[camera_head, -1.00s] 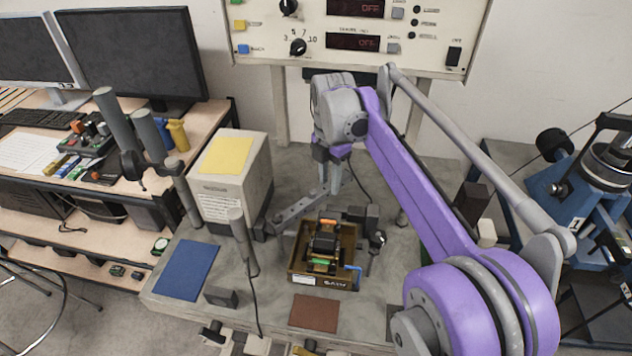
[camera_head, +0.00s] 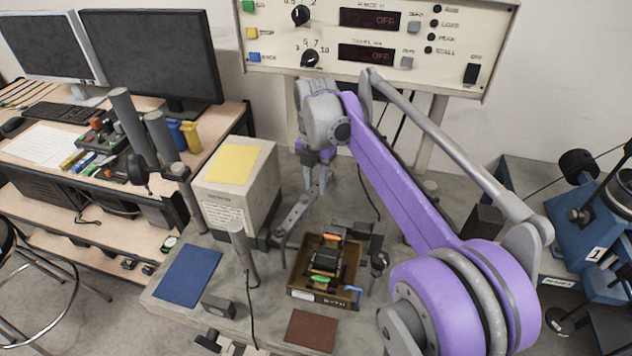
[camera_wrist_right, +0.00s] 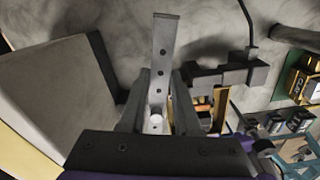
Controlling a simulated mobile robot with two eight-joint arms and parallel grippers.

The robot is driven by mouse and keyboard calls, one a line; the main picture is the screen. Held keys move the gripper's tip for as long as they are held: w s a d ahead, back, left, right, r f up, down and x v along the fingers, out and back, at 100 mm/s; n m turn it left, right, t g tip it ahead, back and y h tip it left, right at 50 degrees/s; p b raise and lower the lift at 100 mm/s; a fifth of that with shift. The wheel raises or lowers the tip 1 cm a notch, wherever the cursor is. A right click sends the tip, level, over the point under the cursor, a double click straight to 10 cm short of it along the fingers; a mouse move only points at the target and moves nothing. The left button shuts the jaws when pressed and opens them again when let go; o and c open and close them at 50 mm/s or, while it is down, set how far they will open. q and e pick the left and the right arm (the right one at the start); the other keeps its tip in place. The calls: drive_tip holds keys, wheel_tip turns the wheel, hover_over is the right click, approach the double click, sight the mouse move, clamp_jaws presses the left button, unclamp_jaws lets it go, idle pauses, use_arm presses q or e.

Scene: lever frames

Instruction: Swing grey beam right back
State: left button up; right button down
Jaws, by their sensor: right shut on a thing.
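The grey beam (camera_head: 297,214) lies low over the bench between the pale box and the brown tray. It also shows in the right wrist view (camera_wrist_right: 163,50) as a flat bar with a row of holes. My right gripper (camera_head: 322,184) reaches down at the far end of the beam. In the right wrist view its two fingers (camera_wrist_right: 158,112) are shut on the beam, one on each side. The arm hides part of the bench behind it. My left gripper is in neither current view.
A brown tray (camera_head: 351,300) with small parts stands just right of the beam. A pale box (camera_head: 262,160) with a yellow sheet on top stands left. A grey post (camera_head: 241,250) rises in front. A control panel (camera_head: 290,48) hangs behind.

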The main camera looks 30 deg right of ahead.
drive_tip(key=c, duration=0.6)
unclamp_jaws()
wheel_tip(320, 180, up, 11)
drive_tip(key=shift+f+p, duration=0.1)
drive_tip(key=shift+p, duration=0.45)
drive_tip(key=shift+s+f, duration=0.1)
